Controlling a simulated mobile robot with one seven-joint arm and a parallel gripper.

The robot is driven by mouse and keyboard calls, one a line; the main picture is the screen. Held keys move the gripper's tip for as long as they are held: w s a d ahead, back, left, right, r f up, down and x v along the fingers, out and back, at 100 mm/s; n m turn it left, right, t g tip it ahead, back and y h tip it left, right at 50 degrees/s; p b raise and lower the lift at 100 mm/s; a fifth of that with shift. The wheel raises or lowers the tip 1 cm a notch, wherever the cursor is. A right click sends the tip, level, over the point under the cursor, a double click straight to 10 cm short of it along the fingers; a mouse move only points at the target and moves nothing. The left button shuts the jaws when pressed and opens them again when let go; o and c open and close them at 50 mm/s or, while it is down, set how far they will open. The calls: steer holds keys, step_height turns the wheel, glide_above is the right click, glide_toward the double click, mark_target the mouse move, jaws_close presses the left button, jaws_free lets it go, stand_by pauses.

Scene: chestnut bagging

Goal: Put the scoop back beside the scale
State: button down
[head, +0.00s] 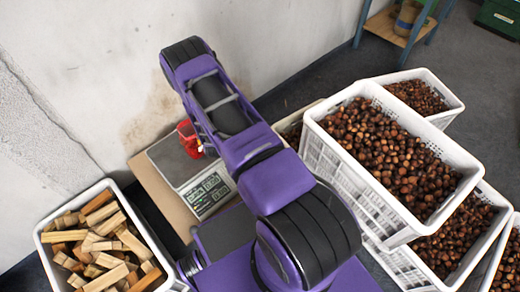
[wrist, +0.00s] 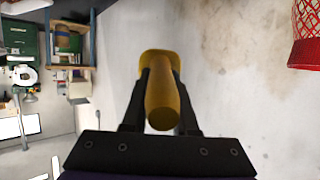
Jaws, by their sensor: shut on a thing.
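The scoop (wrist: 162,100) shows in the wrist view as a yellow-brown handle with a wider end beyond it. My gripper (wrist: 160,78) is shut on the scoop, with one dark finger on each side of the handle. In the head view my purple arm hides the gripper and the scoop. The scale (head: 174,160) has a grey plate and a panel with a display, and lies on a brown board (head: 150,182) by the wall. My arm covers part of its right side.
A red mesh bag (head: 187,134) is at the scale's far side; it also shows in the wrist view (wrist: 306,38). A white crate of wood pieces (head: 47,222) stands at left. White crates of chestnuts (head: 318,140) fill the right. A wooden shelf (head: 386,27) stands at the back.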

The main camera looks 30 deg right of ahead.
steer(key=shift+s+d+f+m+g+h+b, duration=0.55)
steer(key=shift+s+d+f, duration=0.45)
steer(key=shift+f, duration=2.6)
steer(key=shift+s+d+f+m+g+h+b, duration=0.55)
steer(key=shift+s+f, duration=0.6)
steer(key=shift+f, duration=2.45)
steer(key=shift+s+d+f+m+g+h+b, duration=0.3)
steer(key=shift+s+d+f+m+g, duration=0.55)
steer(key=shift+f, duration=2.75)
steer(key=shift+s+d+f+t, duration=0.1)
steer(key=shift+s+t, duration=0.15)
steer(key=shift+t, duration=0.1)
steer(key=shift+f, duration=0.15)
steer(key=c, duration=0.7)
jaws_free()
